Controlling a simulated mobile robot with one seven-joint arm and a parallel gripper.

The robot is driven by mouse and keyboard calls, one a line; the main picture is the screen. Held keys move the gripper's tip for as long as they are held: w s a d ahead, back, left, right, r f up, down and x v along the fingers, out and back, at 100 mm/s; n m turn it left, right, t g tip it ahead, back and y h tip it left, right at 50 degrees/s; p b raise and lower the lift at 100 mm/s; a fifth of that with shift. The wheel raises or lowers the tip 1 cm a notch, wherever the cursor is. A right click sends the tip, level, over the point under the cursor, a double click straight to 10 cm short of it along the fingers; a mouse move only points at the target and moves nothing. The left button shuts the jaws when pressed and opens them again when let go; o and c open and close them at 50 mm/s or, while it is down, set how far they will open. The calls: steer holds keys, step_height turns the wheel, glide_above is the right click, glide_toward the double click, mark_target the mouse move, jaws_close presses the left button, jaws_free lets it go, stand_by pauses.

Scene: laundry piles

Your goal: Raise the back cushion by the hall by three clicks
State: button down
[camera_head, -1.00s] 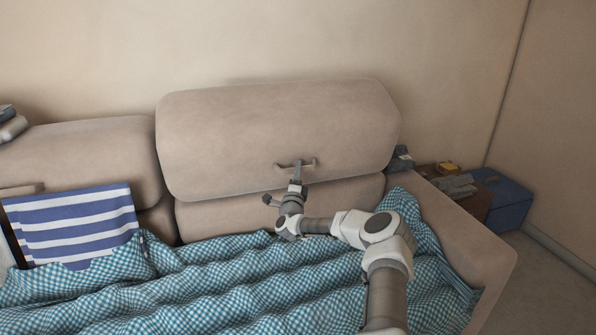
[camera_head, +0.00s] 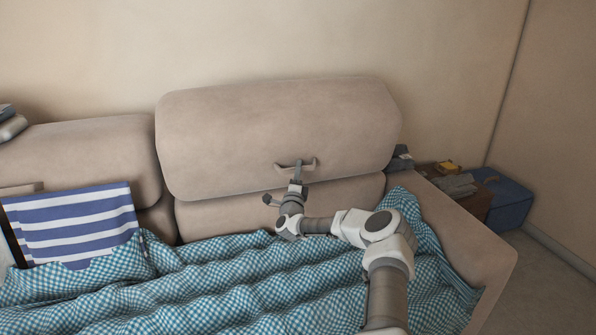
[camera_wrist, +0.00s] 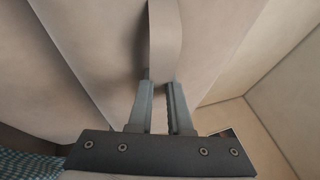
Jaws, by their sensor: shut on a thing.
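The right back cushion (camera_head: 280,125) is a beige padded block that stands higher than the left back cushion (camera_head: 85,150). My gripper (camera_head: 297,172) is at the strap, reaching up from below. In the wrist view, my gripper's two fingers (camera_wrist: 161,88) are shut on the strap (camera_wrist: 165,40), and the beige cushion face (camera_wrist: 100,40) fills the upper left. The fingertips' exact grip is partly hidden by the strap.
A blue checked blanket (camera_head: 200,285) covers the seat, with a striped cloth (camera_head: 75,225) at left. The sofa arm (camera_head: 460,230) is at right. The wall (camera_head: 250,40) is behind.

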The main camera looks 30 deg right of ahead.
steer(key=shift+s+a+f, duration=0.1)
steer(key=shift+s+f, duration=0.3)
steer(key=shift+s, duration=0.05)
steer(key=c, duration=1.1)
jaws_free()
steer(key=p+v, duration=0.3)
steer(key=v, duration=1.4)
steer(key=shift+s+a+f, duration=0.1)
steer(key=shift+s, duration=0.05)
